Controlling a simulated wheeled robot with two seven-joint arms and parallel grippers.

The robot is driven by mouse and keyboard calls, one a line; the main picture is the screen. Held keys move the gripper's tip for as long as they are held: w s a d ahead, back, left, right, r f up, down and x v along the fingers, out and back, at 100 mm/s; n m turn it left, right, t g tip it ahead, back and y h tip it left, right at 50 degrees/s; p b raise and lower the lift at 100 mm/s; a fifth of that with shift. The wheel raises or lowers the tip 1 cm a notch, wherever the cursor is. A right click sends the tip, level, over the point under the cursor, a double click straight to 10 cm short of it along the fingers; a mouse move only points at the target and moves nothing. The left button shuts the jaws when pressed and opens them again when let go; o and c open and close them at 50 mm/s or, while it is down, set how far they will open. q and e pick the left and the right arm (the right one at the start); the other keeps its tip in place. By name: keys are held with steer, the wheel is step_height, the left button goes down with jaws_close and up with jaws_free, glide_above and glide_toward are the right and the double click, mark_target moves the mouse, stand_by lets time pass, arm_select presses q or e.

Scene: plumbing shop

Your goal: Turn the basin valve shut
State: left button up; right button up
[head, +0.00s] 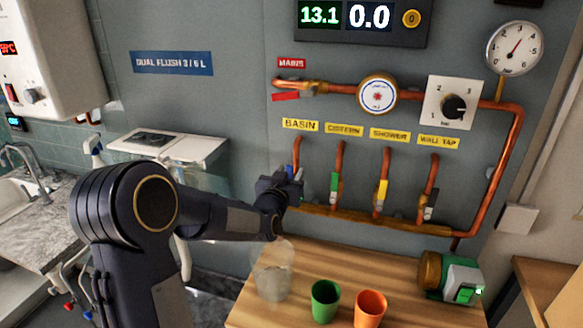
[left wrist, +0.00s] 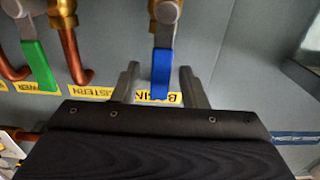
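The basin valve has a blue lever (left wrist: 161,74), which lies between the two spread fingers of my left gripper (left wrist: 159,80) in the left wrist view. A gap shows on each side of the lever, so the fingers are open around it and not clamped. The lever runs in line with its valve body (left wrist: 166,14). In the head view my left gripper (head: 292,184) is at the basin pipe under the yellow BASIN label (head: 300,125), and only a bit of the blue lever (head: 289,170) shows behind it. My right gripper is in neither view.
The green cistern lever (head: 335,187) is just right of my gripper, then the yellow shower lever (head: 382,192) and dark wall tap lever (head: 430,206). Below, a wooden bench holds a clear container (head: 272,272), green cup (head: 325,300), orange cup (head: 369,307) and green pump (head: 460,278).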

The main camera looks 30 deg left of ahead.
arm_select(q)
steer(key=shift+x, duration=1.15)
jaws_close()
